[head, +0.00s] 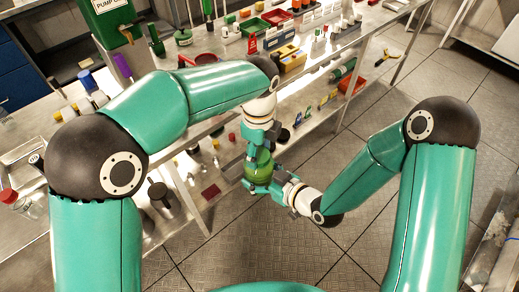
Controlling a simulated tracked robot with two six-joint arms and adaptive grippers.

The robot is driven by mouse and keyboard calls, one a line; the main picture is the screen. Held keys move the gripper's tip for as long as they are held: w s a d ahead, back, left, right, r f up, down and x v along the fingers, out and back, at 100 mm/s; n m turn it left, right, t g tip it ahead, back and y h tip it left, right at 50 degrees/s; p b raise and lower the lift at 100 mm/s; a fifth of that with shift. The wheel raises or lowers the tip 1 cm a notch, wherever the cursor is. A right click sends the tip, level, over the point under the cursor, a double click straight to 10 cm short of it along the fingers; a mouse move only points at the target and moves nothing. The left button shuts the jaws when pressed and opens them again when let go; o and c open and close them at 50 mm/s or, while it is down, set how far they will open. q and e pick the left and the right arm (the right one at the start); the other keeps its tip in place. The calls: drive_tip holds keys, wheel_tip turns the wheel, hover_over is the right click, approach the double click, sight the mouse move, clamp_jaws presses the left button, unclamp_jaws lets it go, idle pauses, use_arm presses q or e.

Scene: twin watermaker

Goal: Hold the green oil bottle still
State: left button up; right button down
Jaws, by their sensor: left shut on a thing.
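The green oil bottle (259,164) is in front of the bench, over the floor and partly hidden by both grippers. My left gripper (257,152) reaches down from above and is shut on the upper part of the bottle. My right gripper (259,187) comes in from the lower right at the bottle's lower end. Its fingers are close to the bottle, but I cannot tell whether they touch it or how far they are closed.
A long metal bench with a lower shelf runs behind my arms, crowded with small bottles and tools. A red bin (253,27) and a yellow box (291,59) stand on it.

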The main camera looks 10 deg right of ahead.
use_arm(q)
drive_tip(key=m, duration=0.4)
drive_tip(key=shift+w+a, duration=0.1)
drive_tip(key=shift+w, duration=0.1)
drive_tip(key=m, duration=0.4)
drive_tip(key=shift+m, duration=0.3)
drive_tip(key=m, duration=0.7)
drive_tip(key=o, duration=0.8)
drive_tip(key=shift+c, duration=0.2)
